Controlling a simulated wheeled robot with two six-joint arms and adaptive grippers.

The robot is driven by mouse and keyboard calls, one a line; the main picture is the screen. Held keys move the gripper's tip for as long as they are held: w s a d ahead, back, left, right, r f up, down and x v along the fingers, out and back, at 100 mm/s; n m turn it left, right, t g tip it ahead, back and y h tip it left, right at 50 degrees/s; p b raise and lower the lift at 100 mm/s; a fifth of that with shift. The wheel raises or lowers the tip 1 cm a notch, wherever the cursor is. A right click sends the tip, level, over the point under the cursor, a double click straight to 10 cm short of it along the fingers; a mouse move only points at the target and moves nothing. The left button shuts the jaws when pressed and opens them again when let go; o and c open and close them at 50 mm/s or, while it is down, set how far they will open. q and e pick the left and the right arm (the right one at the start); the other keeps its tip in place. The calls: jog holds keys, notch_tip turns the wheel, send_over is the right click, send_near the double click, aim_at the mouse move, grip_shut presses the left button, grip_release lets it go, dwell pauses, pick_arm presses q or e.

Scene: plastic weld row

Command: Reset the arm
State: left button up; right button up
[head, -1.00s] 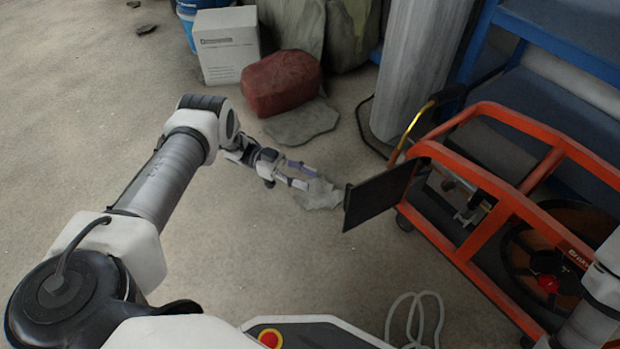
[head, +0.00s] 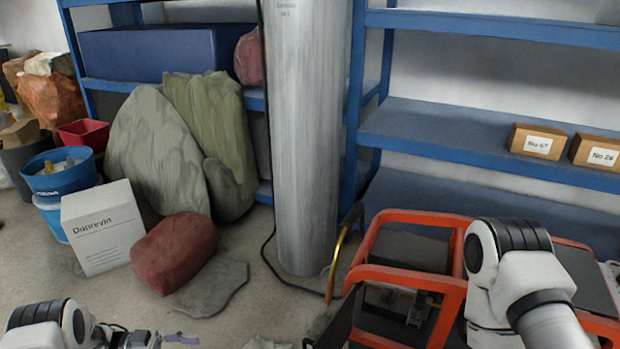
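My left arm (head: 50,328) comes in at the bottom left corner. Its gripper (head: 178,339) lies low at the bottom edge, above the floor, and is partly cut off. A purple-grey finger shows, but the gap between the fingers cannot be made out. My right arm (head: 515,270) stands bent in front of the orange cart (head: 400,277) at the right. Its gripper is not in view.
A metal cylinder (head: 302,140) stands before blue shelving (head: 470,150) with two boxes (head: 537,142). A white box (head: 103,228), a red stone (head: 173,252), a flat slab (head: 212,287) and blue buckets (head: 58,178) stand left. Floor between slab and cart is mostly clear.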

pick_arm(q)
jog(key=w+d+r+n+t+p, duration=0.4)
jog(key=d+r+n+t+p, duration=0.2)
jog(key=d+r, duration=0.75)
jog(key=s+a+f+n+y+p, duration=0.1)
jog(key=s+f+n+y, duration=0.4)
jog(key=s+y, duration=0.2)
jog(key=s+a+f+n+y+p, duration=0.1)
jog(key=s+f+n+y+p, duration=0.1)
jog(key=s+f+n+y, duration=0.4)
jog(key=s+a+r+n+g+y+p, duration=0.1)
jog(key=s+a+g+y, duration=0.25)
jog(key=s, duration=0.65)
jog(key=s+a+r+g+y, duration=0.1)
jog(key=s+a+g+y, duration=0.2)
jog(key=s, duration=0.6)
notch_tip(320, 180, up, 35)
jog(key=a+h+p, duration=0.1)
jog(key=p, duration=3.5)
jog(key=shift+r, duration=0.2)
